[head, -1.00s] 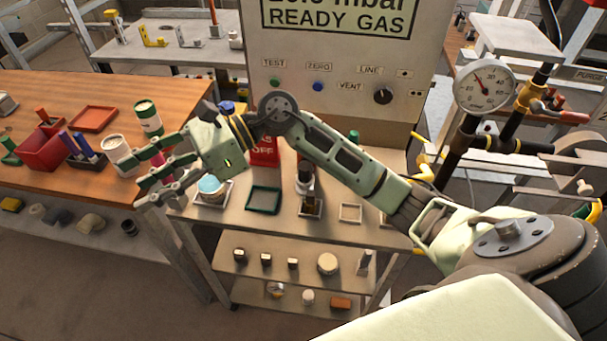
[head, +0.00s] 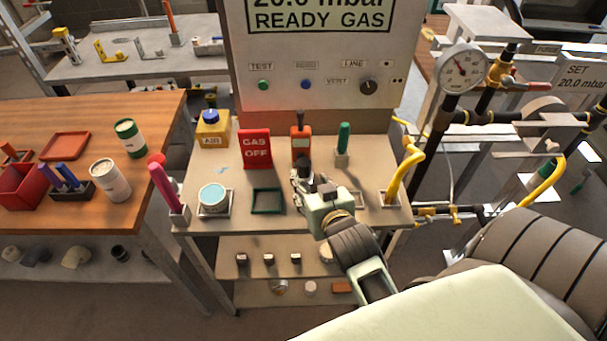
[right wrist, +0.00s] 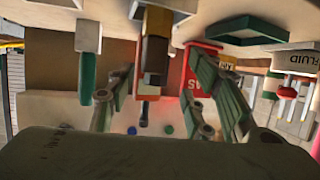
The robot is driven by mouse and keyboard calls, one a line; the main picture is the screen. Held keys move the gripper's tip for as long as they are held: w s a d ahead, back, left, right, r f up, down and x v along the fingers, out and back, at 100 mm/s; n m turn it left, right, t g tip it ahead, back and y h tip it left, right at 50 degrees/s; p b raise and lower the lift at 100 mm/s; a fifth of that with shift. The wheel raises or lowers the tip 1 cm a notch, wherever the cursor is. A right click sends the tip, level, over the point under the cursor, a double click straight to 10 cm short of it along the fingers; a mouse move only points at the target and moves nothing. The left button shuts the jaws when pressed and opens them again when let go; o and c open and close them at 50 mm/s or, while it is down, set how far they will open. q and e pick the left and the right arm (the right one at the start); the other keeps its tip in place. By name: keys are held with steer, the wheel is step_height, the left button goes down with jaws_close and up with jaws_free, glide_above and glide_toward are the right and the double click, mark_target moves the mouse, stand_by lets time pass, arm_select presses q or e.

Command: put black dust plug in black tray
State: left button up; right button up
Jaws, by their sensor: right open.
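My right gripper (head: 306,178) is open over the small cart's top, in front of an orange device with a black stem (head: 301,140). In the right wrist view, a dark block (right wrist: 154,52) shows between the open fingers, close to the orange device; I cannot tell whether the block is the black dust plug. A dark green-rimmed tray (head: 267,209) stands left of the gripper. On the wooden table, a black tray (head: 88,194) holds blue-handled items. The arm hides part of the cart top. My left gripper is not in view.
A red GAS OFF sign (head: 255,148) stands behind the green-rimmed tray.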

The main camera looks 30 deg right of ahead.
mark_target(306, 174)
steer(key=x, duration=0.2)
steer(key=shift+w+d+f, duration=0.15)
steer(key=shift+d+f, duration=0.05)
steer(key=shift+d, duration=0.1)
steer(key=p+x, duration=0.1)
steer(key=x, duration=0.3)
steer(key=shift+w+p, duration=0.3)
steer(key=shift+w, duration=0.05)
steer(key=shift+w+d+f, duration=0.1)
steer(key=shift+w+f, duration=0.15)
steer(key=shift+r, duration=0.1)
steer(key=c, duration=1.2)
steer(key=shift+o, duration=0.2)
